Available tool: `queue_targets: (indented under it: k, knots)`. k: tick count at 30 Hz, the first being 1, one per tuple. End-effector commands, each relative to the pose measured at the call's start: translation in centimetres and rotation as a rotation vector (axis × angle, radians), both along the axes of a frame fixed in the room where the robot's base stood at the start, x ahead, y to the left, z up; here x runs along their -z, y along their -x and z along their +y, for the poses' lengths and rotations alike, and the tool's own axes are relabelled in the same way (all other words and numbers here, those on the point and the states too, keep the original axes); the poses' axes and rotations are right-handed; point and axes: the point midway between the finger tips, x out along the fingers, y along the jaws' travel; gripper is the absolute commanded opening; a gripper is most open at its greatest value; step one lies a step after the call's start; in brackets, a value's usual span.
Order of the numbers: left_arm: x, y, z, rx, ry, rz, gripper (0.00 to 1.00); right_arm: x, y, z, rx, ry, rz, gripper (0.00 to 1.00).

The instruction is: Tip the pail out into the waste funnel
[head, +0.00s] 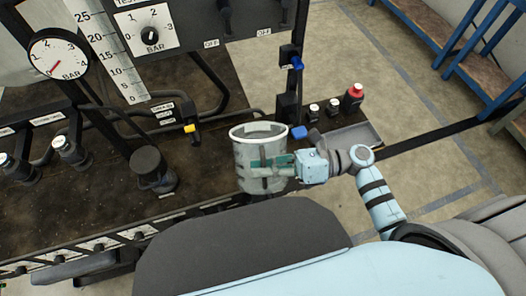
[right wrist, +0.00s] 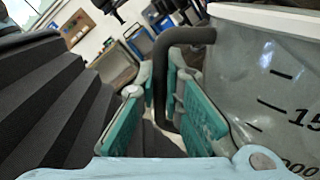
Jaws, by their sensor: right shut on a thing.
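The pail (head: 247,147) is a pale, translucent bucket with a white rim and dark measuring marks. In the right wrist view the dark handle (right wrist: 170,36) passes between the green finger pads of my right gripper (right wrist: 164,110), with the pail wall (right wrist: 270,85) at the right. The pail's contents are hidden. I cannot clearly pick out the waste funnel. My left gripper is not in view.
A black round fitting (head: 150,168) stands on the bench left of the pail. Blue and yellow valve handles, gauges and pipes crowd the back and left. A shallow grey tray (head: 372,133) and a red button (head: 354,91) lie to the right.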

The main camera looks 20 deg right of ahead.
Motion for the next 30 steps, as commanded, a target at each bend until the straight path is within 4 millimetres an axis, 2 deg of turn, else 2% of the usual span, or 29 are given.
queue_targets:
  k: [2, 12, 18, 22, 30]
  knots:
    - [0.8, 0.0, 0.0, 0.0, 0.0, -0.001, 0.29, 1.0, 1.0, 0.2, -0.001, 0.015, -0.102, 0.0]
    - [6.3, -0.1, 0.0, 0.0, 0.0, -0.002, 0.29, 6.0, 0.6, 0.1, 0.0, 0.065, -0.416, 0.0]
    - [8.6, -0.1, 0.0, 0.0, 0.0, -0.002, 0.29, 8.0, 0.4, 0.1, 0.0, 0.088, -0.562, 0.0]
    - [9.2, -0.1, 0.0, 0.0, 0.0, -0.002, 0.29, 8.5, 0.3, 0.1, 0.001, 0.096, -0.615, 0.0]
    - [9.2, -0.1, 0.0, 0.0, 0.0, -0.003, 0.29, 8.4, 0.3, 0.1, 0.0, 0.099, -0.633, 0.0]
